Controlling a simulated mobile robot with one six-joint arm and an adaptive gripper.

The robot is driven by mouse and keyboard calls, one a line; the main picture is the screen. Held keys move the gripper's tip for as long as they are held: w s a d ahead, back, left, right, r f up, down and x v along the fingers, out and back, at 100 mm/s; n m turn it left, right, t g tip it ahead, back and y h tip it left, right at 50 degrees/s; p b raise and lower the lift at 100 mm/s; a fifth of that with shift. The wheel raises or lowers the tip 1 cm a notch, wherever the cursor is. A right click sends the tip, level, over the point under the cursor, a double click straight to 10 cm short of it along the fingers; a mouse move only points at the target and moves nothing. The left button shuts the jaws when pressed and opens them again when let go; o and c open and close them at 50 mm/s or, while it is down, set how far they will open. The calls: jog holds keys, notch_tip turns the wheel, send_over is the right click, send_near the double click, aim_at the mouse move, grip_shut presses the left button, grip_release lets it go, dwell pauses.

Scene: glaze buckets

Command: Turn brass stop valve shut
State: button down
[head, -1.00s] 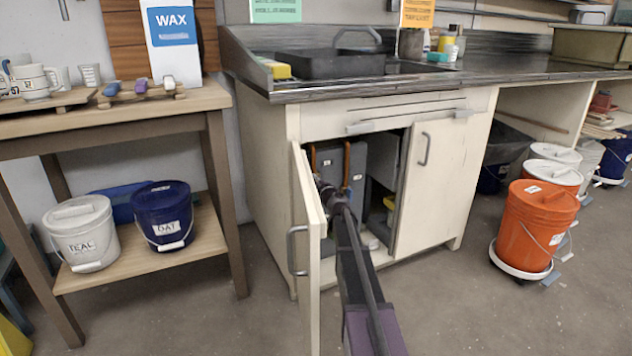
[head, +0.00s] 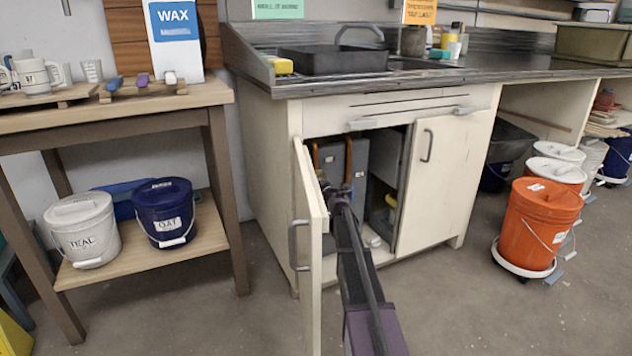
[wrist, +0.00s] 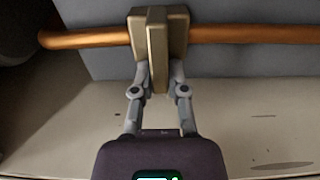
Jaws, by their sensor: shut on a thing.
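The brass stop valve (wrist: 158,45) sits on a copper pipe (wrist: 240,34) inside the open sink cabinet. In the wrist view its brass-coloured part lies across the pipe. My gripper (wrist: 159,80) is shut on the valve's narrow handle, with one grey finger on each side. In the head view my arm reaches past the open left door, and my gripper (head: 335,192) is small and dark in front of the pipes. The valve cannot be made out clearly there, and my arm hides part of the cabinet inside.
The open left cabinet door (head: 309,250) stands close beside my arm. The closed right door (head: 440,180) is on the other side. A grey panel (wrist: 240,60) lies behind the pipe. An orange bucket (head: 540,225) stands at right; the floor between is clear.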

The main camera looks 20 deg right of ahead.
jog(key=c, duration=0.7)
grip_release()
jog(key=shift+o, duration=0.2)
jog(key=s, duration=1.2)
jog(key=shift+d, duration=0.2)
